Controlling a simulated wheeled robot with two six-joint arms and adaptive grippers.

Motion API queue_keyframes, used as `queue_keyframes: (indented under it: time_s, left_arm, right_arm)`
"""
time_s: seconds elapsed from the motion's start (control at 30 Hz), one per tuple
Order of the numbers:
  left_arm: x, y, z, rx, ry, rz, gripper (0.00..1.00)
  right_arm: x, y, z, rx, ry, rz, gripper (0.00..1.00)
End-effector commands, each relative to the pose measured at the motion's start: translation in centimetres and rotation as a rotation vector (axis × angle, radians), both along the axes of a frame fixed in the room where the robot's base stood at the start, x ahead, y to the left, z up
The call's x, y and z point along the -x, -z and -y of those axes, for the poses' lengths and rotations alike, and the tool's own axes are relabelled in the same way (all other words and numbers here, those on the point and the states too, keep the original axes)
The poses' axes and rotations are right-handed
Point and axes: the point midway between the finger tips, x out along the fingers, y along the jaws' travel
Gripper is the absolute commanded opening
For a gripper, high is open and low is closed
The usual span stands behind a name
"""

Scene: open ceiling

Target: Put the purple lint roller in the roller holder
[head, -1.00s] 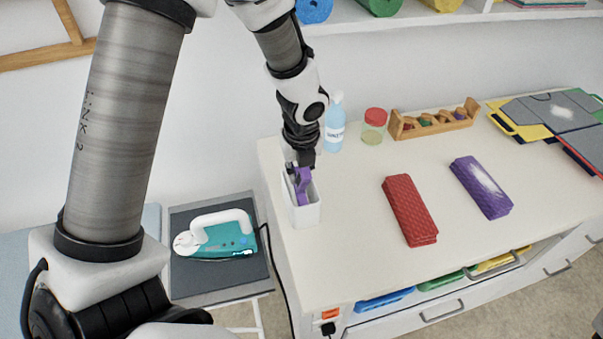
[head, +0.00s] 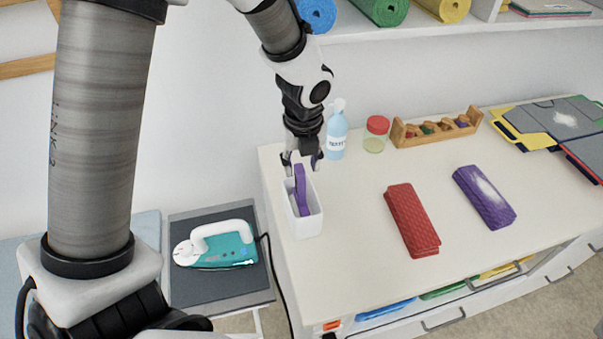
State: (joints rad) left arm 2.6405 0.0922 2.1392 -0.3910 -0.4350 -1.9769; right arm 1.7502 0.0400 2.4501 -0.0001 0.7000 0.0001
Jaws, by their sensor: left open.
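The purple lint roller (head: 299,192) stands roughly upright in the white roller holder (head: 308,227), at the left end of the counter. Its upper part sticks out above the holder's rim, and its lower part is hidden inside. My left gripper (head: 302,163) is open just above the holder, pointing down, with its fingers apart around the top of the roller. I cannot tell whether a finger still touches it. My right gripper is not in view.
A spray bottle (head: 336,131), a red-lidded jar (head: 376,134) and a wooden rack (head: 437,127) stand behind on the counter (head: 359,206). Red (head: 412,220) and purple (head: 484,197) folded cloths lie to the right. An iron (head: 216,246) rests on a lower board to the left.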

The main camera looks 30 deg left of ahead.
Motion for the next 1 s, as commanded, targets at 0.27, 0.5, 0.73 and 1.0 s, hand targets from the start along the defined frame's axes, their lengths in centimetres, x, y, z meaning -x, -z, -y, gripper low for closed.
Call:
queue_keyframes:
  time_s: [0.27,0.5,0.73,1.0]
  left_arm:
    - [0.4,-5.0,0.4,-0.001,0.0,0.001,0.45]
    - [0.5,-5.4,0.5,-0.001,0.001,-0.001,0.45]
    - [0.5,-5.3,0.5,-0.001,0.001,-0.001,0.45]
    - [0.5,-5.3,0.5,-0.001,0.0,-0.001,0.45]
  right_arm:
    - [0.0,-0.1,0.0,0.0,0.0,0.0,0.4]
    - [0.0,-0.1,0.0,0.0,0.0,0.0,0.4]
    - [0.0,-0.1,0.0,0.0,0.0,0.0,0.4]
    - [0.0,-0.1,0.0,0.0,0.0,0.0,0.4]
